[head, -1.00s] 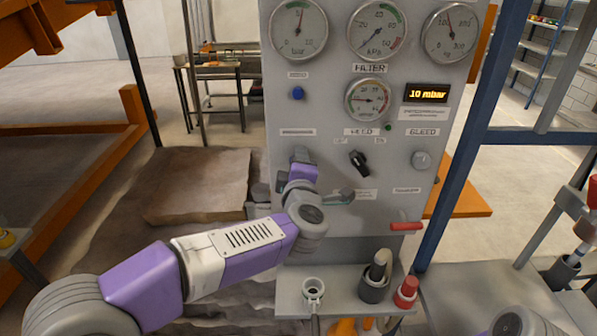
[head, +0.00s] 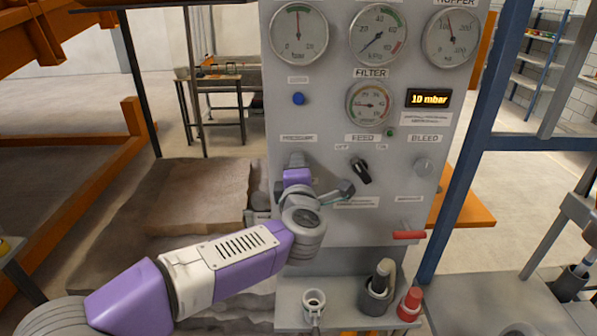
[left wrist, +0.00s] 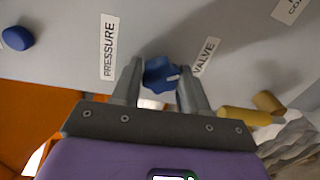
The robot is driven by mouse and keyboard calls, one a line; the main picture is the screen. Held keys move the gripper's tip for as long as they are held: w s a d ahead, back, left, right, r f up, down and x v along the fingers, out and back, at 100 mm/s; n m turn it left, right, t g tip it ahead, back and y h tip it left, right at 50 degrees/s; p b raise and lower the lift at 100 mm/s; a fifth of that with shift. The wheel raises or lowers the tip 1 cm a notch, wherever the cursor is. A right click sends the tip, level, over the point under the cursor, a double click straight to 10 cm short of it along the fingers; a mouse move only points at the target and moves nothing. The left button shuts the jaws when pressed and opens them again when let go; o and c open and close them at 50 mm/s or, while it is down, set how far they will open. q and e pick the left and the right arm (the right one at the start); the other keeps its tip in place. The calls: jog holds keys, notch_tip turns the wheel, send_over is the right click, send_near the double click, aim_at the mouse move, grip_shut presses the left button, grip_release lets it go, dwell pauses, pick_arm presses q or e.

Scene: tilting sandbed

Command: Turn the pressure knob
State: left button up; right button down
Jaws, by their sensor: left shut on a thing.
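The pressure knob is a blue lobed knob (left wrist: 160,75) on the grey panel, beside the PRESSURE label (left wrist: 109,46) in the left wrist view. My left gripper (left wrist: 160,84) is shut on it, one finger on each side. In the head view my left gripper (head: 296,160) reaches the panel just below the PRESSURE label and hides the knob. A pressure gauge (head: 299,33) marked in bar is at the panel's top left, its needle pointing roughly straight up. My right gripper is not in view.
A red-handled valve (head: 408,234) is lower. The shelf (head: 340,318) below holds cups and a red-capped item. A display (head: 429,98) reads 10 mbar.

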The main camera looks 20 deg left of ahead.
pick_arm(q)
jog(key=o, duration=1.1)
jog(key=shift+c, duration=0.2)
jog(key=v, duration=0.7)
jog(key=shift+s+p, duration=0.3)
jog(key=shift+p, duration=0.05)
jog(key=shift+d, duration=0.1)
